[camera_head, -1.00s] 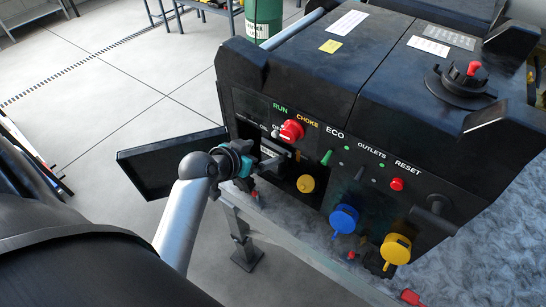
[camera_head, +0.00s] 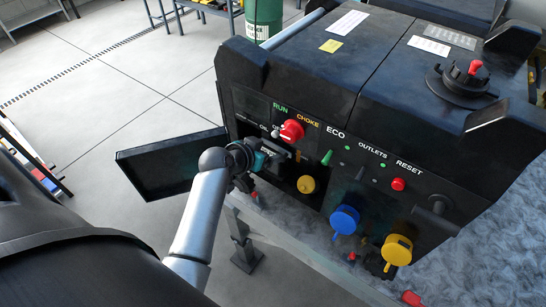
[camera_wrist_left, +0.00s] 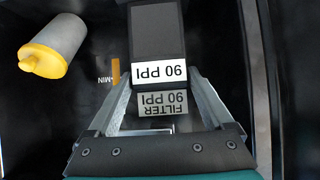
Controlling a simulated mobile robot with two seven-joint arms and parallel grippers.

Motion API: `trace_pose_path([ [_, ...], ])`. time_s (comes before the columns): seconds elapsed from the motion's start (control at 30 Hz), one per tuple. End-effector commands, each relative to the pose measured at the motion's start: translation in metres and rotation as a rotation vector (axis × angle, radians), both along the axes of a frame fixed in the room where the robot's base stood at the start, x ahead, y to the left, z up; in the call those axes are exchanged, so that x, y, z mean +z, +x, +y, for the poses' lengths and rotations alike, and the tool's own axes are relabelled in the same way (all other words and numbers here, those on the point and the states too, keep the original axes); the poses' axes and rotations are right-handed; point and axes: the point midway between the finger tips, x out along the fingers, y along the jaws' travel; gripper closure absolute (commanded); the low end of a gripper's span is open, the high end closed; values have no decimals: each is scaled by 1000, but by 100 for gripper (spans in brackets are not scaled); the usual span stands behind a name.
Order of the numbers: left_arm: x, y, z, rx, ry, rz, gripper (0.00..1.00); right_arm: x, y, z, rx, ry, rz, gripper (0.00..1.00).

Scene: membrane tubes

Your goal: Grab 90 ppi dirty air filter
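In the left wrist view a dark rectangular block with a white "90 PPI" label (camera_wrist_left: 157,35) stands inside a dark compartment; I take it to be the filter. The text reads upside down. A grey "FILTER 90 PPI" label (camera_wrist_left: 162,104) shows below it, between the fingers. My left gripper (camera_wrist_left: 162,78) has its two fingers apart, one at each side of the block's labelled end. I cannot tell whether they touch it. My right gripper is not in view.
A grey cylinder with a yellow cap (camera_wrist_left: 60,42) lies beside the block. The black generator (camera_head: 345,85) has an open door (camera_head: 170,165) at left of the opening.

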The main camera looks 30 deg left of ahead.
Motion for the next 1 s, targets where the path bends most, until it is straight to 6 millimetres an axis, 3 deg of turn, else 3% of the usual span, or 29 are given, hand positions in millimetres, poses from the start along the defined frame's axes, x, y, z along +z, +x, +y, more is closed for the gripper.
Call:
trace_pose_path([
  [0.07,0,0,0,0,0,0,25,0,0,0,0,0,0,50],
  [0.73,0,0,0,-1,0,1,100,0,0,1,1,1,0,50],
  [1.0,0,0,0,0,0,0,100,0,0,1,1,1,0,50],
])
